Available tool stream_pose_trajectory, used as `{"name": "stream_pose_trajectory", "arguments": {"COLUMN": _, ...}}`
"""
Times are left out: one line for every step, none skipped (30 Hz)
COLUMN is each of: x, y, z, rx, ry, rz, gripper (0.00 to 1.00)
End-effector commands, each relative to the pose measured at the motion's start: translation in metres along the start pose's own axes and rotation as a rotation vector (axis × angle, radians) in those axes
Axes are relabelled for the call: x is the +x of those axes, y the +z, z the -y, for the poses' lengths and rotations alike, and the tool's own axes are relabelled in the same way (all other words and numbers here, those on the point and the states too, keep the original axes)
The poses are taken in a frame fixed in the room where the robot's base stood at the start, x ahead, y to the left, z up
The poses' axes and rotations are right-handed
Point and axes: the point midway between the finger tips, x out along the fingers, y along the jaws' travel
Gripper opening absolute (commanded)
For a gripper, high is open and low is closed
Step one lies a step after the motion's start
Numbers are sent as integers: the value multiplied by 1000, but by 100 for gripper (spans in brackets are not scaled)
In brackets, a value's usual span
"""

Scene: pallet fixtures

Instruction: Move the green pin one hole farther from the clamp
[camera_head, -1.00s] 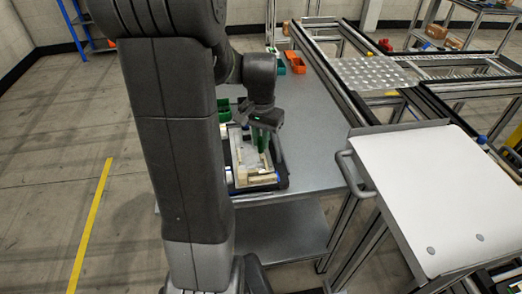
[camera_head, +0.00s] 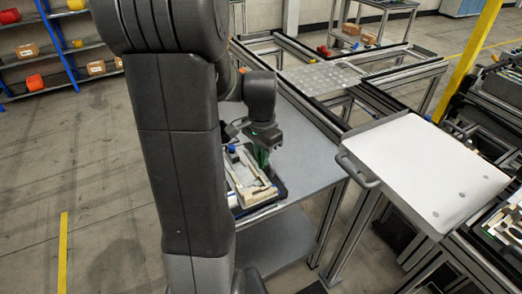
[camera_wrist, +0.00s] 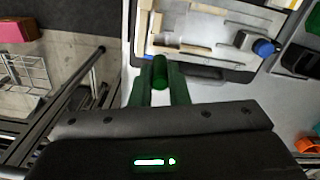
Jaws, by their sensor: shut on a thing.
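My gripper (camera_wrist: 160,82) has green fingers and is shut on the green pin (camera_wrist: 160,69), whose round end shows between the fingertips in the wrist view. The pale fixture (camera_wrist: 205,50) with cream blocks and bars lies beyond the pin. A blue knob (camera_wrist: 263,47) on a pale block, seemingly the clamp, is at its right. In the head view my gripper (camera_head: 262,156) is at the far right side of the fixture (camera_head: 240,196); the pin cannot be made out there. The pin's height over the fixture and the holes cannot be told.
The fixture sits in a dark tray (camera_head: 272,196) on a grey metal table (camera_head: 305,172). A white-topped trolley (camera_head: 430,170) stands close on the right. Dark and orange bins (camera_wrist: 310,145) are at the right of the wrist view. Bare table lies right of the tray.

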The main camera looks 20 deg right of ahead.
Motion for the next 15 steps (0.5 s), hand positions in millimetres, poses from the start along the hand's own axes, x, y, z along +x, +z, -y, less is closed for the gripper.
{"name": "stream_pose_trajectory", "arguments": {"x": 3, "y": 0, "z": 0, "rx": 2, "ry": 0, "rz": 0, "gripper": 0}}
{"name": "stream_pose_trajectory", "arguments": {"x": 5, "y": 0, "z": 0, "rx": 3, "ry": 0, "rz": 0, "gripper": 0}}
{"name": "stream_pose_trajectory", "arguments": {"x": 7, "y": 0, "z": 0, "rx": 3, "ry": 1, "rz": 1, "gripper": 0}}
{"name": "stream_pose_trajectory", "arguments": {"x": 10, "y": 0, "z": 0, "rx": 2, "ry": 1, "rz": 1, "gripper": 0}}
{"name": "stream_pose_trajectory", "arguments": {"x": 12, "y": 0, "z": 0, "rx": 2, "ry": 1, "rz": 1, "gripper": 0}}
{"name": "stream_pose_trajectory", "arguments": {"x": 16, "y": 0, "z": 0, "rx": 2, "ry": 1, "rz": 1, "gripper": 0}}
{"name": "stream_pose_trajectory", "arguments": {"x": 19, "y": 0, "z": 0, "rx": 2, "ry": 1, "rz": 1, "gripper": 0}}
{"name": "stream_pose_trajectory", "arguments": {"x": 23, "y": 0, "z": 0, "rx": 2, "ry": 1, "rz": 1, "gripper": 0}}
{"name": "stream_pose_trajectory", "arguments": {"x": 28, "y": 0, "z": 0, "rx": 2, "ry": 1, "rz": 1, "gripper": 0}}
{"name": "stream_pose_trajectory", "arguments": {"x": 31, "y": 0, "z": 0, "rx": 2, "ry": 1, "rz": 1, "gripper": 0}}
{"name": "stream_pose_trajectory", "arguments": {"x": 36, "y": 0, "z": 0, "rx": 1, "ry": 1, "rz": 1, "gripper": 0}}
{"name": "stream_pose_trajectory", "arguments": {"x": 41, "y": 0, "z": 0, "rx": 1, "ry": 1, "rz": 1, "gripper": 0}}
{"name": "stream_pose_trajectory", "arguments": {"x": 45, "y": 0, "z": 0, "rx": 1, "ry": 1, "rz": 1, "gripper": 0}}
{"name": "stream_pose_trajectory", "arguments": {"x": 49, "y": 0, "z": 0, "rx": 1, "ry": 1, "rz": 1, "gripper": 0}}
{"name": "stream_pose_trajectory", "arguments": {"x": 54, "y": 0, "z": 0, "rx": 1, "ry": 1, "rz": 1, "gripper": 0}}
